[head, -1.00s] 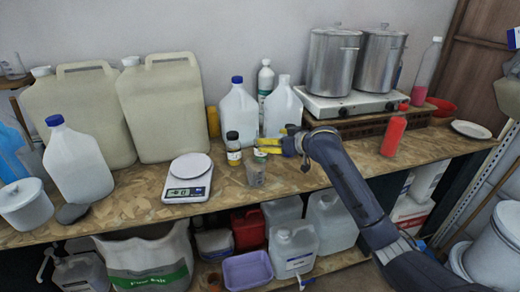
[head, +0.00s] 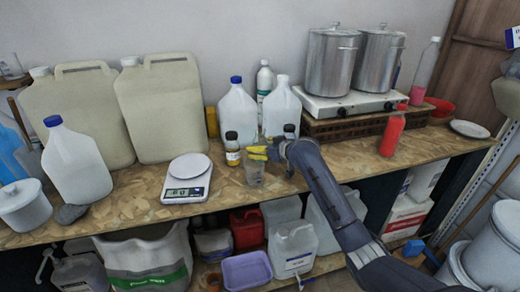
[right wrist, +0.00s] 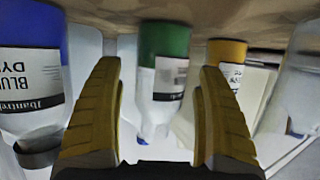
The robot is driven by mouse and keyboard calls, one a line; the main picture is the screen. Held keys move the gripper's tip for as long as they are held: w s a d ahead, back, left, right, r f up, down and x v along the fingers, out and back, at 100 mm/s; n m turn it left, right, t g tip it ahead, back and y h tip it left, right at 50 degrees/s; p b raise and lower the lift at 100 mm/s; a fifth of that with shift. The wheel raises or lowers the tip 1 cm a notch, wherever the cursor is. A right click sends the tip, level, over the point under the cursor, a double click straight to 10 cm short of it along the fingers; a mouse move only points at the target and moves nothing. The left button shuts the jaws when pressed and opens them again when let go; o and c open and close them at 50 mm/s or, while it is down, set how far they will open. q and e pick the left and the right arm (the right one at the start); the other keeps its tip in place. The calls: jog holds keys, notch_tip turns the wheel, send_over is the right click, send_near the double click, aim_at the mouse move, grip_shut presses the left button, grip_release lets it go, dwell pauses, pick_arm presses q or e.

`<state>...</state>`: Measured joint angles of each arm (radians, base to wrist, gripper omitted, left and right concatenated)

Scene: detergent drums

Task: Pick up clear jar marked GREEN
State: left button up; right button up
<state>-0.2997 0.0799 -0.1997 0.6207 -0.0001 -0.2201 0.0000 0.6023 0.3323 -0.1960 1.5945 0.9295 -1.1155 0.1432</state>
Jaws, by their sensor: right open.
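The clear jar with green contents and a white label (right wrist: 166,75) shows in the right wrist view, where the scene appears upside down. It stands on the bench, framed between the open yellow fingers of my right gripper (right wrist: 160,70), with gaps on both sides. Its label is too blurred to read. In the head view my right gripper (head: 258,152) is low over the bench among the small jars and hides the green jar. My left gripper is not in view.
A blue-filled jar (right wrist: 30,90) and an orange-filled jar (right wrist: 226,62) flank the green one. The orange-filled jar also shows in the head view (head: 232,157). White jugs (head: 238,108) stand behind, a scale (head: 188,180) to the left, a red bottle (head: 393,132) to the right.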

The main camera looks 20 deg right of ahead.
jog(key=shift+w+a+f, duration=0.15)
jog(key=shift+w+f, duration=0.1)
jog(key=shift+w, duration=0.2)
jog(key=c, duration=1.3)
jog(key=shift+r, duration=0.15)
jog(key=shift+c, duration=0.2)
